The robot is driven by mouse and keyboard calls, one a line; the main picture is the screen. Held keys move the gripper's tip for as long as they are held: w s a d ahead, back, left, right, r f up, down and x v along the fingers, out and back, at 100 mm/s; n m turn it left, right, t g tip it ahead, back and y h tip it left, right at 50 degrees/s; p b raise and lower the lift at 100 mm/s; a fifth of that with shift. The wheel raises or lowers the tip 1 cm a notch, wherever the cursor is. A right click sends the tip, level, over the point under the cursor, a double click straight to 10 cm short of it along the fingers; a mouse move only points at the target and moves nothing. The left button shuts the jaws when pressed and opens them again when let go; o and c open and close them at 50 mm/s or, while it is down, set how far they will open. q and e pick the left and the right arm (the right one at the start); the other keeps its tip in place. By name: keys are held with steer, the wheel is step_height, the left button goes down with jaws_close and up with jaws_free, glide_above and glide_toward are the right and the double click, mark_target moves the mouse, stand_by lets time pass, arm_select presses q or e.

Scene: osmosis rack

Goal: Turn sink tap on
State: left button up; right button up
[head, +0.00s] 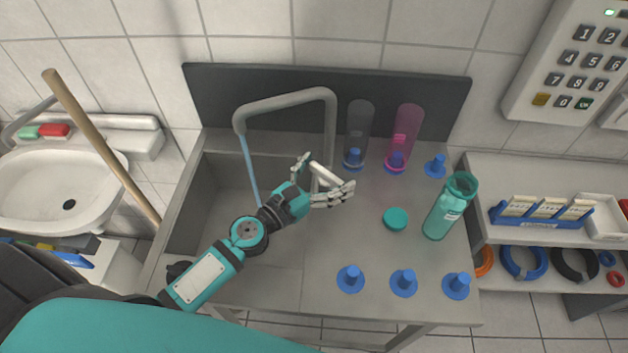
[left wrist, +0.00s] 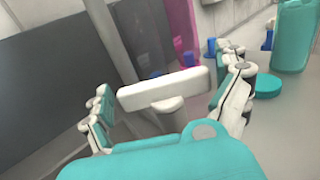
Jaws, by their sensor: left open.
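The grey sink tap (head: 285,101) arches over the basin from the back of the counter, and its pipe also shows in the left wrist view (left wrist: 112,42). A thin light-blue stream (head: 250,168) runs down from its spout into the basin. A white T-shaped tap handle (head: 324,177) stands at the basin's right edge. My left gripper (head: 327,173) is open, with its fingers on either side of the handle. In the left wrist view the handle's white bar (left wrist: 165,88) lies between the spread fingers; I cannot tell whether they touch it. My right gripper is not in view.
A grey tube (head: 358,128), a pink tube (head: 405,130) and a teal bottle (head: 449,208) stand right of the tap. A teal cap (head: 396,218) and several blue pegs (head: 403,282) are on the counter. A wooden pole (head: 100,145) leans at the left.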

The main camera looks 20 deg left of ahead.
arm_select(q)
steer(key=v, duration=1.2)
steer(key=shift+d, duration=0.1)
